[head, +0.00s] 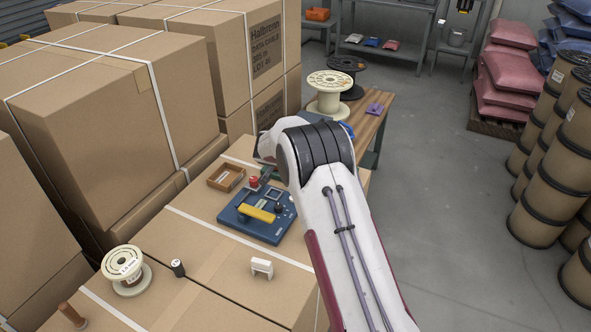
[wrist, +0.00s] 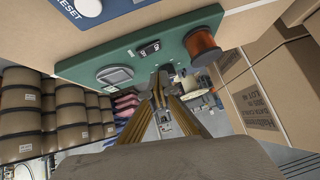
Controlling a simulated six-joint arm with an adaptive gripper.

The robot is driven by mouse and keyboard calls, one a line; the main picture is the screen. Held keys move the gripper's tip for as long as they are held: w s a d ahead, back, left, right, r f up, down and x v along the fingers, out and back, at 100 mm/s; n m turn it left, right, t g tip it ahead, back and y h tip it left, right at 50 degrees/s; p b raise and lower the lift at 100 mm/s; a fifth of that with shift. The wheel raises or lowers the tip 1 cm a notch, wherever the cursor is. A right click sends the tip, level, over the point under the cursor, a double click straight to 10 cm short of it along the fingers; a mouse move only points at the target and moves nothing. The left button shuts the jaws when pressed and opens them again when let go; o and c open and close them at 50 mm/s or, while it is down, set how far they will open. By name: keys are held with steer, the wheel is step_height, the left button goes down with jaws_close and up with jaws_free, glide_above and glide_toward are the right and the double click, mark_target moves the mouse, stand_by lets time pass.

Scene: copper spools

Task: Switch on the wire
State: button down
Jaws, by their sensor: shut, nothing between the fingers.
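A green board (wrist: 178,60) shows in the wrist view. It carries a small black switch (wrist: 148,50), a grey round-edged meter (wrist: 115,76) and a spool of copper-coloured wire (wrist: 203,45). The switch's setting is too small to tell. My gripper (wrist: 162,80) is shut and empty, its brass-coloured fingers reaching to the board's near edge, beside the switch and spool; I cannot tell whether they touch. In the head view, a piece of the green board (head: 270,173) shows beside my arm, which hides the rest and my fingertips.
A blue device with a yellow bar (head: 257,214) sits on the cartons, near a brown tray (head: 226,177). A cream spool (head: 126,270), black cylinder (head: 178,268) and white block (head: 262,267) stand nearer. Tall cartons (head: 100,95) rise at left.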

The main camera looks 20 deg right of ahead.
steer(key=w+a+v, duration=0.1)
steer(key=v, duration=0.8)
steer(key=shift+a+r, duration=0.2)
steer(key=shift+a, duration=0.15)
steer(key=shift+s, duration=0.1)
steer(key=s+f+n+g, duration=0.35)
steer(key=s+n, duration=0.25)
steer(key=s, duration=0.5)
steer(key=s+a+r+n+y, duration=0.1)
steer(key=s+r, duration=0.5)
steer(key=s, duration=0.7)
steer(key=s+a+r+n+t+y, duration=0.1)
steer(key=s+r, duration=0.6)
steer(key=s, duration=0.7)
steer(key=s+a+r+n+y, duration=0.1)
steer(key=s+a+r+y, duration=0.2)
steer(key=s, duration=1)
steer(key=shift+s+a+r+n+t+y, duration=0.2)
steer(key=shift+a+r+n+t+y, duration=0.2)
steer(key=shift+r, duration=1.45)
